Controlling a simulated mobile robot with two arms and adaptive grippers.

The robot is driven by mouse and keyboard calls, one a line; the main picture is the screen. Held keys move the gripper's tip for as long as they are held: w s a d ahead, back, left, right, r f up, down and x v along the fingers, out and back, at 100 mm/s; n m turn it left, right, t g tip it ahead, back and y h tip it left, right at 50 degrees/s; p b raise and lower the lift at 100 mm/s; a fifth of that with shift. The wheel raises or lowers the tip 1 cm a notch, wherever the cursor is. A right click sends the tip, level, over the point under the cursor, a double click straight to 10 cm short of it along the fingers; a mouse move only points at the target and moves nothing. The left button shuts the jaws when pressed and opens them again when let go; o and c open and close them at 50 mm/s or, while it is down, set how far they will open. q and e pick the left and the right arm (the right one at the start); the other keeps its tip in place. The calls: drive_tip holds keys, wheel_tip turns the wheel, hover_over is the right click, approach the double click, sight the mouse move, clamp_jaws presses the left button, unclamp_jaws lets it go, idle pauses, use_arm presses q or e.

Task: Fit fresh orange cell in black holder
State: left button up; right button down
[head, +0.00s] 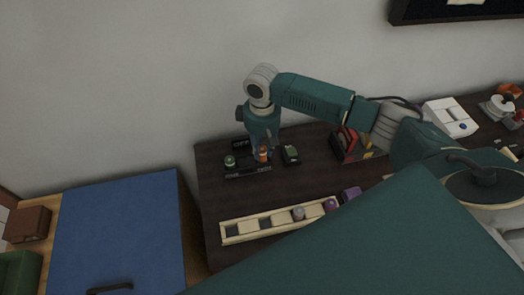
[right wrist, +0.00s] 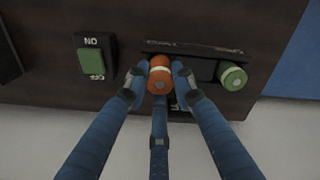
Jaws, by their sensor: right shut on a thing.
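My right gripper (head: 262,152) points down at the black holder (head: 247,174) on the dark table. It is shut on the orange cell (head: 263,155). In the right wrist view the fingers (right wrist: 159,78) pinch the orange cell (right wrist: 160,68) from both sides, at one end of the black holder (right wrist: 200,50). I cannot tell whether the cell is seated or just above the holder. A green cell (head: 229,161) stands at the holder's other end; it also shows in the right wrist view (right wrist: 232,76). My left gripper is not in view.
A green ON/OFF switch (right wrist: 92,60) sits beside the holder. A pale slotted rack (head: 247,228) in front holds a grey cell (head: 298,213) and a purple cell (head: 331,204). A bin with red and yellow things (head: 350,145) stands to the right. A blue cabinet (head: 120,235) is at left.

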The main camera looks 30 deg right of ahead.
sight(262, 149)
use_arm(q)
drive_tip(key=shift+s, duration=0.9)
use_arm(e)
drive_tip(key=shift+f, duration=1.05)
drive_tip(key=c, duration=1.5)
unclamp_jaws()
drive_tip(key=shift+f, duration=0.15)
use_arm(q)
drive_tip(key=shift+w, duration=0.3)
use_arm(e)
drive_tip(key=shift+o, duration=0.2)
drive_tip(key=shift+r, duration=0.2)
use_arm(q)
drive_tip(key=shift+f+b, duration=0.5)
use_arm(e)
wheel_tip(262, 149, up, 12)
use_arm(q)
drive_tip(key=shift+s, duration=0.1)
use_arm(e)
drive_tip(key=shift+s+f, duration=0.1)
